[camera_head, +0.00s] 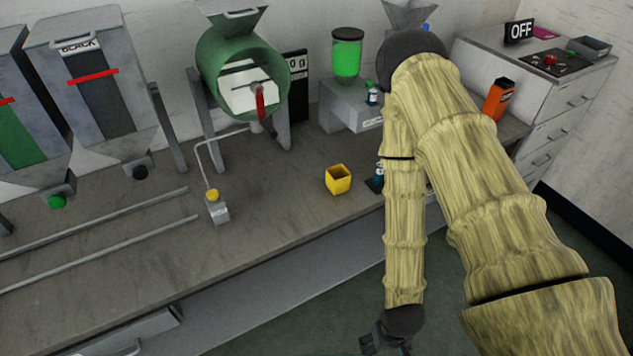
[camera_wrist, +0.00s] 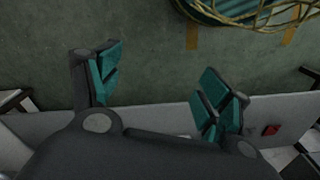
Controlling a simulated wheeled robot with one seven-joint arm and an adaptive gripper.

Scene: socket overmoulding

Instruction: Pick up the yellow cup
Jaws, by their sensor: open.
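The yellow cup (camera_head: 338,180) is square and open at the top. It stands upright on the grey workbench (camera_head: 285,205), near the bench's front edge, left of my arm in the head view. My gripper (camera_head: 386,343) hangs low in front of the bench, at the bottom of the head view, well below and apart from the cup. In the wrist view my gripper (camera_wrist: 160,85) shows its two teal-padded fingers spread wide with nothing between them. The cup is not in the wrist view.
A small dispenser with a yellow knob (camera_head: 213,205) stands left of the cup. A green drum (camera_head: 242,70) and a green-filled hopper (camera_head: 347,55) stand behind. Two rails (camera_head: 110,215) run along the left. An orange container (camera_head: 497,99) stands right of my arm. Coiled cable (camera_wrist: 255,12) lies on the floor.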

